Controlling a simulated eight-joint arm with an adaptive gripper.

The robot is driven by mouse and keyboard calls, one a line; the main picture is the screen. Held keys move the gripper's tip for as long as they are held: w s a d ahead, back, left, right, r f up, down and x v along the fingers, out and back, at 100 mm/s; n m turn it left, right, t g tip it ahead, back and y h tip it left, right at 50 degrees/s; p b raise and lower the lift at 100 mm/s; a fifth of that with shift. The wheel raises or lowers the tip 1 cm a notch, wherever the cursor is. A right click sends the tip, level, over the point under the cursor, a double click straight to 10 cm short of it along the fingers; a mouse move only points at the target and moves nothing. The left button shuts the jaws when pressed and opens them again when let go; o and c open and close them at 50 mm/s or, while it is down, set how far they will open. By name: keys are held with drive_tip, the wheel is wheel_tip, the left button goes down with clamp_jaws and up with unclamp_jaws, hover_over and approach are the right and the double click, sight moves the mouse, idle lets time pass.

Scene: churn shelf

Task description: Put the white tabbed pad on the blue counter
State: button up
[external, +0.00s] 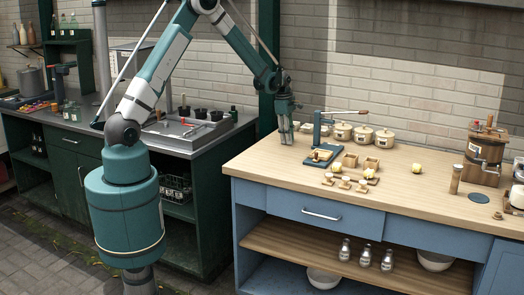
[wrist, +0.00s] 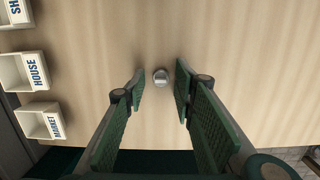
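I cannot make out a white tabbed pad for certain in either view. The blue counter (external: 270,168) has a pale wooden top and blue fronts. My gripper (external: 286,140) is over the back left end of this top, pointing down. In the wrist view my gripper (wrist: 160,85) is open, its green ridged fingers apart. A small round grey metal piece (wrist: 160,77) shows between the fingertips against the wood. I cannot tell whether the fingers touch it. No held object is visible.
Pale bins labelled HOUSE (wrist: 22,70) and MARKET (wrist: 40,121) stand at the wrist view's left. A lever press (external: 322,153), lidded crocks (external: 363,135) and small wooden boxes (external: 350,160) stand near my gripper. A wooden churn (external: 486,155) stands right. The front left top is clear.

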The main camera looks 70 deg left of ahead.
drive_tip(key=shift+r, duration=0.2)
wheel_tip(320, 180, up, 12)
drive_tip(key=s, duration=0.1)
drive_tip(key=shift+s+a+p, duration=0.15)
drive_tip(key=shift+a+p, duration=0.25)
drive_tip(key=shift+f, duration=0.1)
idle(0.7)
